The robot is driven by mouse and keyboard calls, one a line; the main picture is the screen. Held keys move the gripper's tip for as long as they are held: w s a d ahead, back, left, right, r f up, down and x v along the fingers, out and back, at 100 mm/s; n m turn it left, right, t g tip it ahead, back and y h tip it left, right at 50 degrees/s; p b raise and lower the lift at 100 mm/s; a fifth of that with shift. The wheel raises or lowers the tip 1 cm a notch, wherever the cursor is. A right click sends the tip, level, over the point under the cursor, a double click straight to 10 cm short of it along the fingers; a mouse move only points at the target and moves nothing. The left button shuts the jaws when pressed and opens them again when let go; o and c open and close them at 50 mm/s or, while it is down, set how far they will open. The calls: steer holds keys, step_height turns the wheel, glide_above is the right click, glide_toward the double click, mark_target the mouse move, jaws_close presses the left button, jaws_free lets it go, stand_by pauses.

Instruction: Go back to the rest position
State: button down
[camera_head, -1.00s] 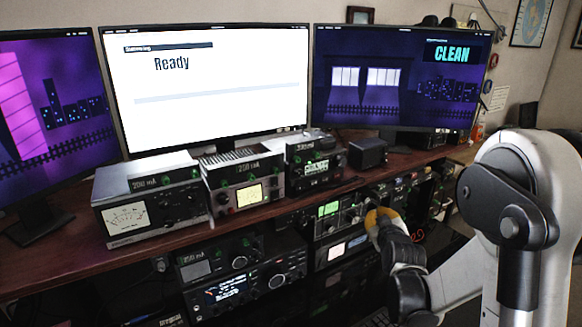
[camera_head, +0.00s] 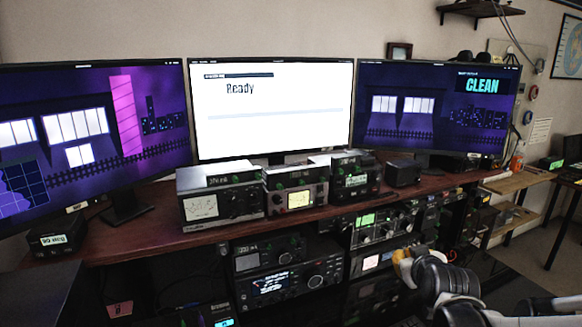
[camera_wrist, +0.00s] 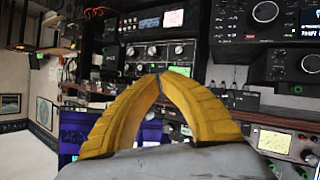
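My gripper (camera_head: 402,264) is at the lower right in the head view, in front of the radio rack. Its yellow fingers (camera_wrist: 161,76) meet at the tips in the wrist view, with nothing between them. It is shut and empty, and appears apart from the equipment. The same radio's row of knobs shows beyond the fingertips in the wrist view (camera_wrist: 150,52).
Three tuner boxes stand on the wooden desk (camera_head: 135,238): a wide meter unit (camera_head: 222,203), a middle one (camera_head: 297,190) and a dark one (camera_head: 354,176). A lower radio (camera_head: 290,285) sits under the desk. The centre monitor (camera_head: 270,115) reads "Ready"; the right one (camera_head: 440,110) reads "CLEAN".

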steer(key=s+a+m+g+y, duration=0.1)
steer(key=s+a, duration=0.3)
steer(key=s, duration=0.9)
steer(key=s+a+f+g, duration=0.1)
steer(key=s+a+g, duration=0.3)
steer(key=s, duration=0.8)
steer(key=shift+s+a+m+y, duration=0.35)
steer(key=shift+a+m+y, duration=0.05)
steer(key=shift+a, duration=0.4)
